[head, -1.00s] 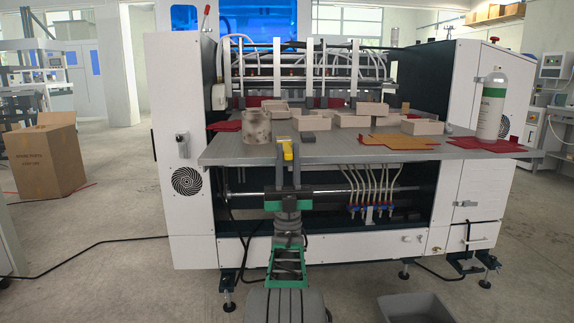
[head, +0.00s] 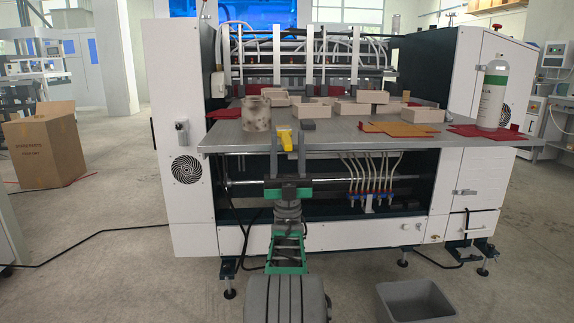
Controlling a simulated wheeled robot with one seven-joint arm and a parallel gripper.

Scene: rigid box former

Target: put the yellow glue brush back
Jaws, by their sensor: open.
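The yellow glue brush (head: 285,139) shows at the front edge of the grey worktable, seen between the fingers of my gripper (head: 289,142). The gripper points away from me, with one dark finger on each side of the yellow part in the picture. It is open. I cannot tell whether a finger touches the brush, and its lower end is hard to make out. A stained, pale cylindrical pot (head: 256,116) stands on the table just left of and behind the brush.
The worktable (head: 232,140) carries several pale open boxes (head: 355,109), orange-brown sheets (head: 384,128), red sheets and a white bottle with a green band (head: 492,95) at right. A small dark block lies right of the gripper. A grey bin (head: 416,301) stands on the floor.

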